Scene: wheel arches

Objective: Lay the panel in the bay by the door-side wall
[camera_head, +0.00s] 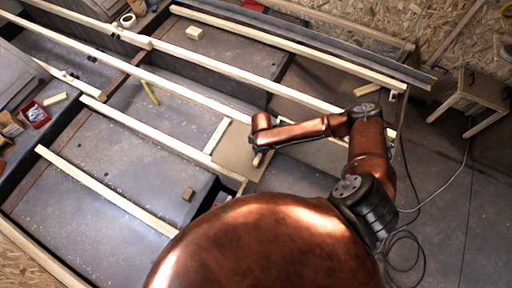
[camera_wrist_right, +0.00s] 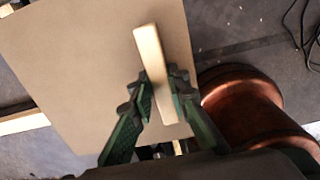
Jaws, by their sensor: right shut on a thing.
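A flat tan panel (camera_head: 234,143) with a pale wooden grip strip (camera_wrist_right: 152,62) is held by my right gripper (camera_head: 259,154). In the right wrist view the fingers of my right gripper (camera_wrist_right: 157,85) close on both sides of the strip, and the panel (camera_wrist_right: 80,60) spreads out beyond them. In the head view the panel is over the framed floor, near the middle of the picture, partly hidden by my arm. Bays lie between pale battens (camera_head: 110,190); I cannot tell which one is by the door-side wall. My left gripper is not in view.
Small wood blocks lie at the back (camera_head: 194,33) and front (camera_head: 188,194). A yellow tool (camera_head: 150,92) lies in a bay. A red box (camera_head: 35,115) is at left. A wooden stool (camera_head: 482,90) and loose cables (camera_head: 405,250) are at right. Open floor lies at lower right.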

